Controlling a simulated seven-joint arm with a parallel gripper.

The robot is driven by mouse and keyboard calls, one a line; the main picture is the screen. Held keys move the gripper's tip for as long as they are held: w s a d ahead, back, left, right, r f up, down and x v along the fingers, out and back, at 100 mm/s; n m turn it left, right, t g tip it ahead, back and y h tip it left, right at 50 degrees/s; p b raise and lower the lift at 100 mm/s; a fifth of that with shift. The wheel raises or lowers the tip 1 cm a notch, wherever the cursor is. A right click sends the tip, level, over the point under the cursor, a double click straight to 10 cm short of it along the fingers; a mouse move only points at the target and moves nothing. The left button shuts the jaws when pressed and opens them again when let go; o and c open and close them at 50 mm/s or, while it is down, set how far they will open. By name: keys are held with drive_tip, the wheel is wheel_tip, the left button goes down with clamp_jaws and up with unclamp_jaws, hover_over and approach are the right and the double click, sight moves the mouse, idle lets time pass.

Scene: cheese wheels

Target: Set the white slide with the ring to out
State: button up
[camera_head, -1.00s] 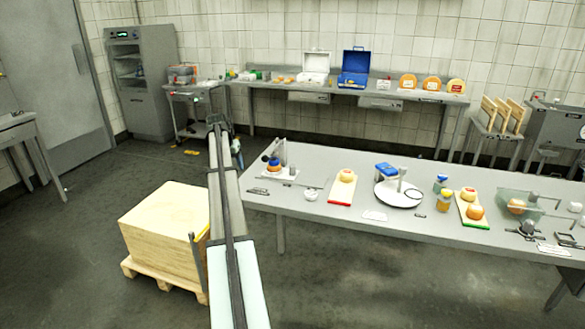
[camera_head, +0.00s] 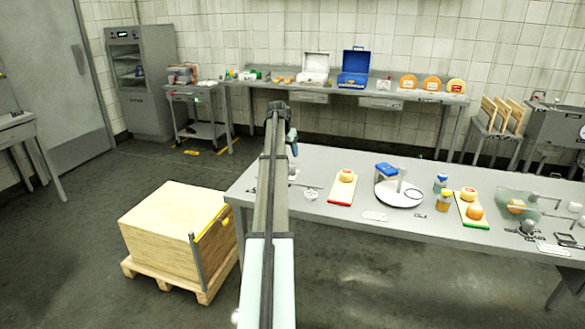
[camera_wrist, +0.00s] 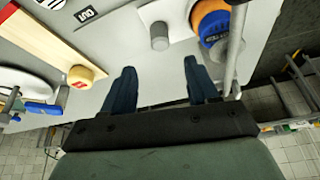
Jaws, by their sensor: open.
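My gripper (camera_wrist: 160,82) is open and empty in the wrist view, its two dark fingers apart over the grey table (camera_wrist: 125,45). A grey cylinder (camera_wrist: 159,36) stands beyond the fingertips, and an orange and blue round thing (camera_wrist: 210,22) lies to its right by a metal post. In the head view my arm reaches over the table's left end and hides part of it. I cannot clearly make out the white slide with the ring. A small white piece (camera_head: 311,193) sits just right of my arm, but I cannot tell if it is that slide.
A wooden block on a pallet (camera_head: 175,225) is left of my arm.

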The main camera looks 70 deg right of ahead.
sight(292, 165)
drive_tip(key=x, duration=1)
drive_tip(key=shift+d+f, duration=0.15)
drive_tip(key=shift+f, duration=0.1)
clamp_jaws()
drive_tip(key=shift+s, duration=0.1)
